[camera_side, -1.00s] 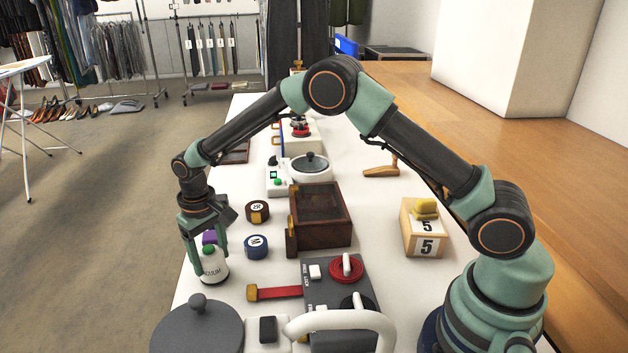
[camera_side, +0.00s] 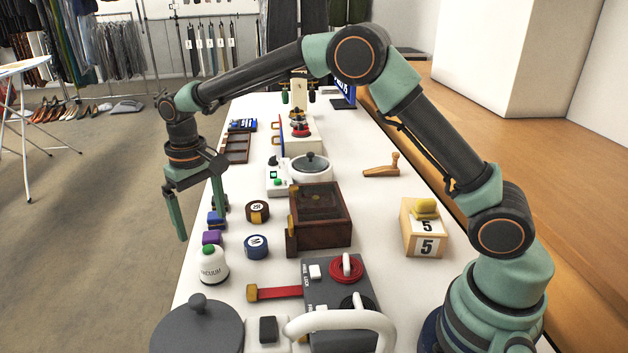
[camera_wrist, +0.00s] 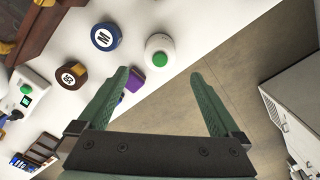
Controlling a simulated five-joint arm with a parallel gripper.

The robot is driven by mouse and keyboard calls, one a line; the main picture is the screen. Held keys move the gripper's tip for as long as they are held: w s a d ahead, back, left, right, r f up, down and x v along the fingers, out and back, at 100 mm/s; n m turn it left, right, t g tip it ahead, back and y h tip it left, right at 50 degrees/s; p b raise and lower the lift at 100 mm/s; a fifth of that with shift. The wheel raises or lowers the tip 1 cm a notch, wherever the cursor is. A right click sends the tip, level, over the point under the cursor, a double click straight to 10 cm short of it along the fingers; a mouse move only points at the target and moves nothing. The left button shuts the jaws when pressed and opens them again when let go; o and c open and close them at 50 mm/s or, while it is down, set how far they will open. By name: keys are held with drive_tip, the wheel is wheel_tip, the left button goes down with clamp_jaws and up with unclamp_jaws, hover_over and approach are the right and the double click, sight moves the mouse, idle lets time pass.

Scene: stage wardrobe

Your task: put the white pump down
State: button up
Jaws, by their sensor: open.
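The white pump (camera_side: 213,267), a small white bottle with a green top and dark lettering, stands upright on the white table near its left edge. It also shows in the wrist view (camera_wrist: 158,54), beyond my fingertips and touching neither. My gripper (camera_side: 203,222) is open and empty, raised above and behind the pump in the side view. In the wrist view both green fingers (camera_wrist: 165,97) are spread wide, with a small purple block (camera_wrist: 134,84) partly hidden beside the left one.
A blue tape roll (camera_side: 256,246) and a dark one (camera_side: 257,211) lie right of the pump. A brown wooden box (camera_side: 322,220) stands farther right. A round grey lid (camera_side: 200,330) is in front. The table's left edge drops to the floor (camera_side: 110,250).

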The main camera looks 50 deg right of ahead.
drive_tip(key=s+d+r+t, duration=0.3)
drive_tip(key=s+d+r, duration=0.65)
drive_tip(key=r, duration=0.35)
drive_tip(key=s+d+f+t, duration=0.1)
drive_tip(key=s+d, duration=0.3)
drive_tip(key=s, duration=0.7)
drive_tip(key=shift+s+d+f+t, duration=0.2)
drive_tip(key=shift+s+t, duration=0.2)
drive_tip(key=shift+t, duration=0.4)
